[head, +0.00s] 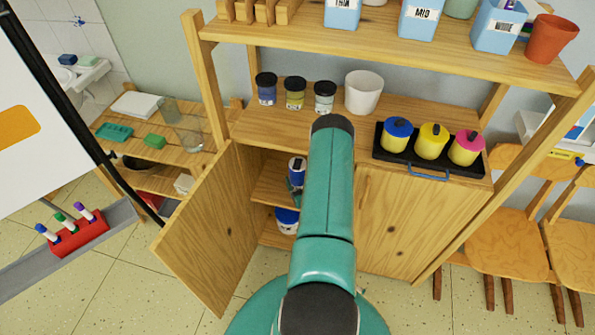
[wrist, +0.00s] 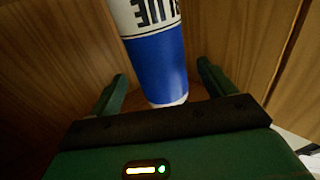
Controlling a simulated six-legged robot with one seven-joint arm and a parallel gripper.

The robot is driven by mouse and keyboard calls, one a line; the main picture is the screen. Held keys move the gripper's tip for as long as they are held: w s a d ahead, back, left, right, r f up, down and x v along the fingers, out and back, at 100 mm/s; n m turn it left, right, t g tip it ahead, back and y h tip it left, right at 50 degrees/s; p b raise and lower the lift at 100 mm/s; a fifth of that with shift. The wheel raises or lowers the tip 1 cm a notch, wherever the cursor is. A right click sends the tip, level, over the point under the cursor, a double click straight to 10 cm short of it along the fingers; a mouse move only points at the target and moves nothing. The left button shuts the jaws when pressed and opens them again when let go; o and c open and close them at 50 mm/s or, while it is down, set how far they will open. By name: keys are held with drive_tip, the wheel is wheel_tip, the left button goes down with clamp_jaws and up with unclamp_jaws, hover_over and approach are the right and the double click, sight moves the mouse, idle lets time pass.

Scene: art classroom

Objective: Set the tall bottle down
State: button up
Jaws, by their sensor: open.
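The tall bottle (wrist: 157,62) is white and blue with the word BLUE on it, and its far part is cut off by the top of the wrist view. In the head view the bottle (head: 297,170) is inside the open cabinet, on the upper inner shelf, and looks upright. My gripper (wrist: 162,82) is open, with one finger on each side of the bottle and a visible gap to each. In the head view my arm hides most of my gripper and part of the shelf.
The cabinet door (head: 207,230) stands open on the left. A blue-and-white container (head: 287,220) is on the lower inner shelf (head: 272,238). On the counter above are several jars, a white pot (head: 364,92) and a black tray (head: 462,169) with three coloured pots.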

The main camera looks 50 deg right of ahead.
drive_tip(key=v, duration=0.6)
drive_tip(key=shift+s+a, duration=0.1)
drive_tip(key=shift+s, duration=0.05)
